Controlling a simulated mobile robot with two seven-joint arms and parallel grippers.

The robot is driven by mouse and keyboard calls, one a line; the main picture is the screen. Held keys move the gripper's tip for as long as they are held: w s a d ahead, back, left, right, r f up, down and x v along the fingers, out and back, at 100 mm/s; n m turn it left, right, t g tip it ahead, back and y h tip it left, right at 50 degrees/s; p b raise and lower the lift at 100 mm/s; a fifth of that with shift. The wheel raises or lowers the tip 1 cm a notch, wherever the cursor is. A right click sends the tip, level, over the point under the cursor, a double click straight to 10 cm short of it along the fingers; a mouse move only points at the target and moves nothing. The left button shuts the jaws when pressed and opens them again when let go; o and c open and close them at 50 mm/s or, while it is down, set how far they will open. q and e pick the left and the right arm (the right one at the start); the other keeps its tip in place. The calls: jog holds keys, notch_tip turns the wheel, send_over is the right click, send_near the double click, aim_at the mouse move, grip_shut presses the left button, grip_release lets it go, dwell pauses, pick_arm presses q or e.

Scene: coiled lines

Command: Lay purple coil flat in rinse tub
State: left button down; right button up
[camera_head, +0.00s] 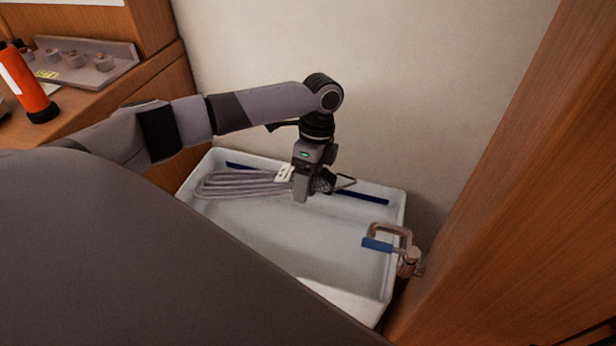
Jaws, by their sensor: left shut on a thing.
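The coil (238,185), greyish purple in this light, is a flattened bundle of several strands with a pale tag (284,174) on it. It reaches left from my left gripper (312,192), inside the outline of the white rinse tub (335,292) near its back wall. My left gripper points down and is shut on the coil's right part. A small dark loop shows just right of the fingers. I cannot tell whether the coil touches the tub's floor. My right gripper is not in view.
A dark blue strip (362,196) runs along the back wall. A wooden panel (510,190) rises at right.

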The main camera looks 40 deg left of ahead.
pick_arm(q)
jog(key=w+b+x, duration=0.2)
jog(key=b+x, duration=0.2)
jog(key=x, duration=0.3)
jog(key=w+f+b+x, duration=0.1)
jog(key=b+x, duration=0.2)
jog(key=x, duration=0.5)
jog(key=shift+w+f+b, duration=0.15)
jog(key=shift+w+b, duration=0.2)
jog(key=shift+b, duration=0.05)
jog(key=shift+a, duration=0.15)
jog(key=shift+c, duration=0.2)
grip_release()
